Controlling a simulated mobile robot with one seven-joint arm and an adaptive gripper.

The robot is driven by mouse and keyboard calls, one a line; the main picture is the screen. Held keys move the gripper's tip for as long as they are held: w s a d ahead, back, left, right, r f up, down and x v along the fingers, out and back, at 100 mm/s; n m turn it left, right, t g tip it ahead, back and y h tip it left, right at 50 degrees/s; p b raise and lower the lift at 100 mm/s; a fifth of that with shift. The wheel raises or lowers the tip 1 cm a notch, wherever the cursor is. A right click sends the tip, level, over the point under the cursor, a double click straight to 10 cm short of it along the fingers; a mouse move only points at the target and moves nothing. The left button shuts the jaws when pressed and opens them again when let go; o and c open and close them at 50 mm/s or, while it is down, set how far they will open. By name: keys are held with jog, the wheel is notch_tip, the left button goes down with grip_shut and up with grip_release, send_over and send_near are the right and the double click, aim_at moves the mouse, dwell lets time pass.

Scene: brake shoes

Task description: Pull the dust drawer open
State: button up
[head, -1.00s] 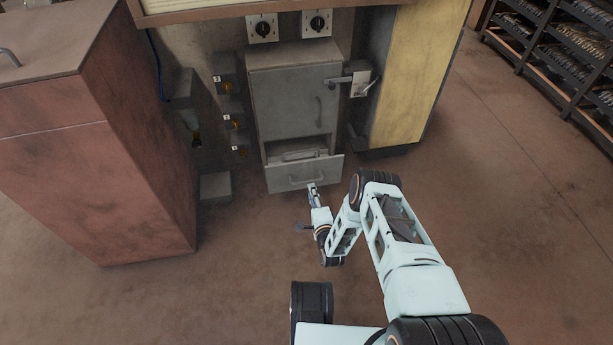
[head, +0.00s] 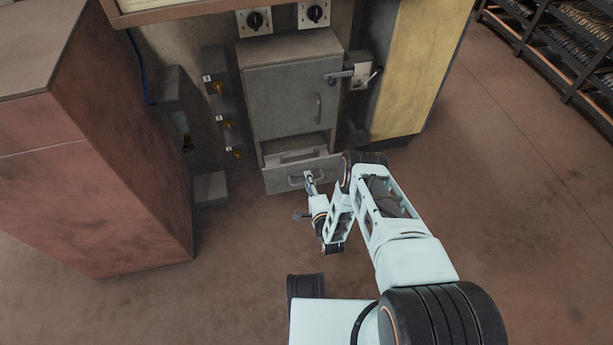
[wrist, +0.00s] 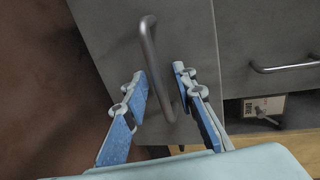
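The grey dust drawer (head: 325,177) is at the bottom of the grey cabinet and stands partly out, with a dark gap above its front. Its bar handle (head: 292,182) is partly behind my gripper (head: 310,178) in the head view. In the wrist view the drawer front (wrist: 195,35) fills the middle, and its handle (wrist: 149,45) runs between the two blue fingers of my gripper (wrist: 160,78). The fingers are open, one on each side of the bar. Clear space shows beside the left finger; contact at the right finger cannot be told.
The cabinet door (head: 285,103) with its own handle is above the drawer, and also shows in the wrist view (wrist: 265,30). A red cabinet (head: 130,170) stands left. Floor is clear in front.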

jog(key=shift+c, duration=0.5)
grip_shut()
jog(key=shift+f+v, duration=0.2)
jog(key=shift+v, duration=0.75)
jog(key=shift+o, duration=0.5)
grip_release()
